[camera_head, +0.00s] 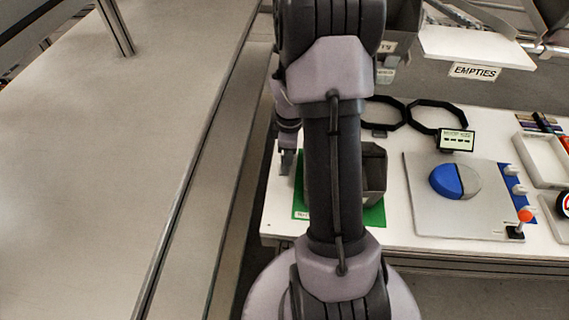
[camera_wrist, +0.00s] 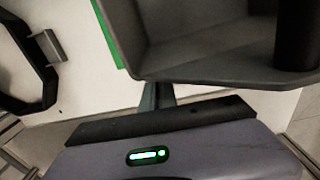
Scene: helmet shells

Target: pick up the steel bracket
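I cannot make out a steel bracket for certain in either view. A grey open bin (camera_head: 375,172) stands on a green mat (camera_head: 300,197), partly hidden behind my arm. In the wrist view the bin (camera_wrist: 205,72) is large and close, and only part of its inside shows. My gripper (camera_head: 286,162) points down at the left edge of the mat, left of the bin. In the wrist view its fingers (camera_wrist: 157,96) show only as a short stretch below the bin's edge. Their tips are hidden there, so their opening and any hold are unclear.
Two black rings (camera_head: 437,117) lie behind the bin, with a small display (camera_head: 456,140) near them. A grey board (camera_head: 425,215) with a blue and grey dome (camera_head: 455,181) is to the right. A long bare surface (camera_head: 110,150) fills the left.

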